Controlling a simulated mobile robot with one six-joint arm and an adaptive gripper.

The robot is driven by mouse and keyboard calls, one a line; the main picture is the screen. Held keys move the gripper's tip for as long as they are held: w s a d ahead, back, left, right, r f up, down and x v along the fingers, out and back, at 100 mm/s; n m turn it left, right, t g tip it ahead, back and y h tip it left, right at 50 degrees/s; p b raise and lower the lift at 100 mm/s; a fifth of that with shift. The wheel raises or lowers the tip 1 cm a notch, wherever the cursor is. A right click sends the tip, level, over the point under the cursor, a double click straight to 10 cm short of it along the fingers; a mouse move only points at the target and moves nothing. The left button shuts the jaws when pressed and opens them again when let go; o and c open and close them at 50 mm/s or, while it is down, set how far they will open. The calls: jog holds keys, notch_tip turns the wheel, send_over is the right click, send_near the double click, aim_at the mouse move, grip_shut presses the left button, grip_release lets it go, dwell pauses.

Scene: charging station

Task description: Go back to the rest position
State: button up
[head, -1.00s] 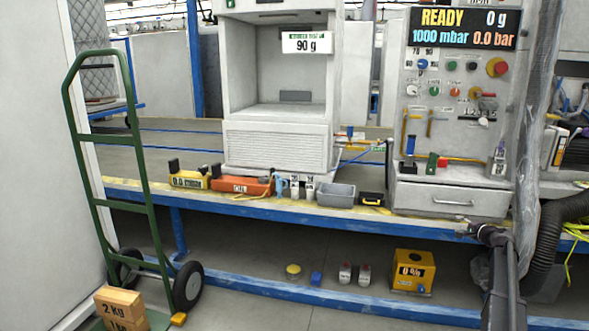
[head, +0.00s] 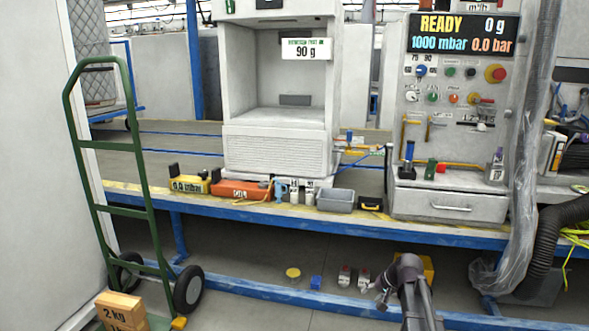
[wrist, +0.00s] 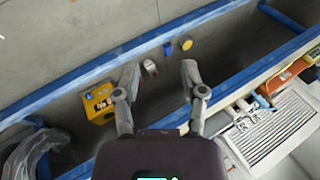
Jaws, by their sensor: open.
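My gripper (head: 383,297) is in the lower right of the head view, in front of the workbench's lower blue rail, and it partly hides the yellow box on the floor. In the wrist view my gripper (wrist: 160,75) has its two fingers spread apart with nothing between them. Floor under the bench shows beyond the fingertips, with small red-and-white items (wrist: 150,68) near the left finger.
The workbench (head: 330,222) holds a white cabinet (head: 272,150) and a control panel (head: 460,110). A yellow box (wrist: 98,103) stands on the floor. A green hand truck (head: 140,200) with boxes stands at left. A hose (head: 545,240) hangs at right.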

jog(key=s+a+n+g+h+p, duration=0.15)
jog(key=s+a, duration=0.25)
jog(key=s, duration=0.6)
jog(key=s+a+n+g+h, duration=0.3)
jog(key=s+a, duration=0.1)
jog(key=s, duration=0.7)
notch_tip(320, 180, up, 37)
jog(key=w+p, duration=0.1)
jog(key=p, duration=3.7)
jog(key=shift+d, duration=0.35)
jog(key=shift+o, duration=0.2)
